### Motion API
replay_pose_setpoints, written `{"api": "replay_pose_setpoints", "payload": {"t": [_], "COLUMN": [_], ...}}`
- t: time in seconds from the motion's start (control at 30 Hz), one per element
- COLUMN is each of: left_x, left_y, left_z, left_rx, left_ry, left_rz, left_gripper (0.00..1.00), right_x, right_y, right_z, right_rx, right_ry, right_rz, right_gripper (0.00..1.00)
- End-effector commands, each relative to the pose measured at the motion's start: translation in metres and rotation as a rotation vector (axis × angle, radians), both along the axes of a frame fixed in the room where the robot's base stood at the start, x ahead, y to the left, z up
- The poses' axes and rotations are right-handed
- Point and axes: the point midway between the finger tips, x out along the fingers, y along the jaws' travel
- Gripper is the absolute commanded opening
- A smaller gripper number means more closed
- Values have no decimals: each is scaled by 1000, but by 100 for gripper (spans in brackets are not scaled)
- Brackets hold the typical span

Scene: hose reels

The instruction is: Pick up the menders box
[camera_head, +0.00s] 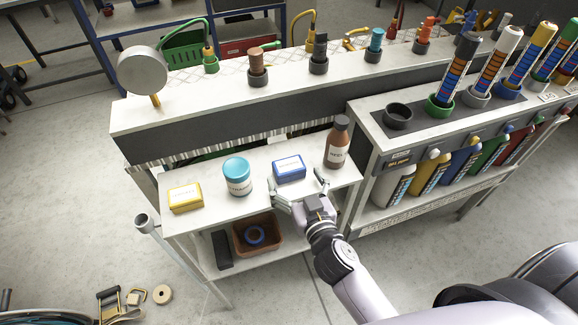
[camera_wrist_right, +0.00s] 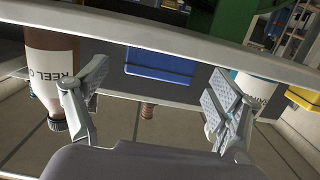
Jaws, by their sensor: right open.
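A small blue box (camera_head: 289,168) with a white label lies on the light shelf; its print is too small to read surely. A yellow box (camera_head: 185,197) with a white label, also unreadable, lies at the shelf's left end. I cannot tell by label which is the menders box. My right gripper (camera_head: 300,187) is open and empty at the shelf's front, just short of the blue box. In the right wrist view the blue box (camera_wrist_right: 160,66) shows beyond and between the spread fingers (camera_wrist_right: 158,85), apart from them. My left gripper is not in view.
A teal-lidded jar (camera_head: 237,176) stands left of the blue box, and a brown bottle (camera_head: 338,142) stands close on its right. A lower shelf holds an orange-brown bin (camera_head: 238,240) with a blue ring. A raised ledge (camera_head: 215,105) runs behind.

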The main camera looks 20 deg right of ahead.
Motion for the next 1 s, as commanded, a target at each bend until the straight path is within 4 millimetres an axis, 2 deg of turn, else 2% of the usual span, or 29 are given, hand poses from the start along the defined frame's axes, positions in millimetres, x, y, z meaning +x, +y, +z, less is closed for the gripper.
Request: {"api": "replay_pose_setpoints", "payload": {"t": [0.17, 0.3, 0.6, 1.0], "left_x": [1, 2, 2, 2], "left_y": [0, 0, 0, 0], "left_z": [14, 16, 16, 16], "left_rx": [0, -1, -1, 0], "left_ry": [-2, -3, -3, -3], "left_rz": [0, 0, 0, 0], "left_gripper": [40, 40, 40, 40], "right_x": [27, 42, 47, 46], "right_y": [1, 2, 2, 2], "right_z": [4, -1, -4, -4], "right_rx": [-3, -2, -1, -1], "right_ry": [-2, -1, 0, 0], "right_rz": [0, 0, 0, 0], "right_gripper": [86, 86, 86, 60]}}
